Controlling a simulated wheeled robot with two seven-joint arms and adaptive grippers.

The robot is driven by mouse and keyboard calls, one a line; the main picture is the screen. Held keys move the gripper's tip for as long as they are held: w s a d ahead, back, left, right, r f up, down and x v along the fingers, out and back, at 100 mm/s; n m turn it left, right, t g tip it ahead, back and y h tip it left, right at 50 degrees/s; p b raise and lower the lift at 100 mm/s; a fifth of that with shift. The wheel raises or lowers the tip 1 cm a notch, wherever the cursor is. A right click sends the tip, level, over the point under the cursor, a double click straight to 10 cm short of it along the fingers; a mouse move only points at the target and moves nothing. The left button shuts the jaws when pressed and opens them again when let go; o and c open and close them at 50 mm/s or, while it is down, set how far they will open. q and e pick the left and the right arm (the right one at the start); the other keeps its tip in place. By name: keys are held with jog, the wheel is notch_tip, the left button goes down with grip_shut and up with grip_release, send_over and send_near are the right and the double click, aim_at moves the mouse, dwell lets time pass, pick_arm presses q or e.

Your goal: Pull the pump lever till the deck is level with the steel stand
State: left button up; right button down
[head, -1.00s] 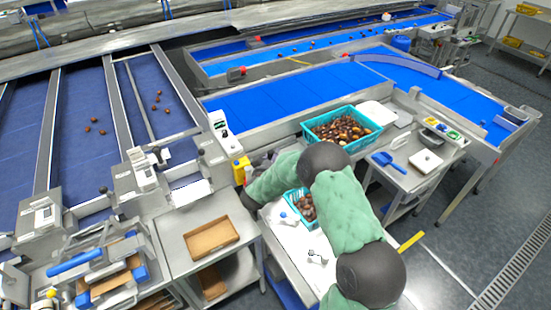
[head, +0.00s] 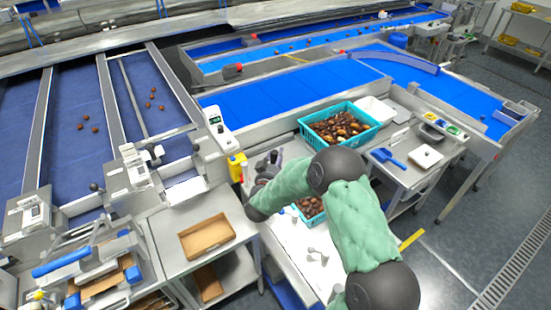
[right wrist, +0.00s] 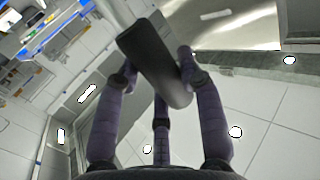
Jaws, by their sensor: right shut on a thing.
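My right gripper (head: 266,168) is shut on a black lever grip (right wrist: 155,65), with its fingers around it in the right wrist view. In the head view the lever is hard to make out beside my wrist. The white deck (head: 292,248) lies below my right arm, which covers part of it. It carries a small teal crate of dates (head: 311,210) and small grey fittings. A steel-topped stand (head: 402,172) stands to the right of the arm. Whether the deck is level with it cannot be told. My left gripper is not in view.
A big teal crate of dates (head: 338,128), a blue scoop (head: 387,157) and a white scale (head: 426,157) are beyond the arm. A steel table with a cardboard tray (head: 206,236) is at left. Blue conveyors (head: 290,95) lie behind. The floor at right is clear.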

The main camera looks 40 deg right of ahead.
jog(key=shift+s+a+f+b, duration=0.1)
jog(key=shift+s+f+b, duration=0.15)
jog(key=shift+s+b, duration=0.25)
jog(key=c, duration=0.7)
grip_release()
jog(key=shift+r, duration=0.1)
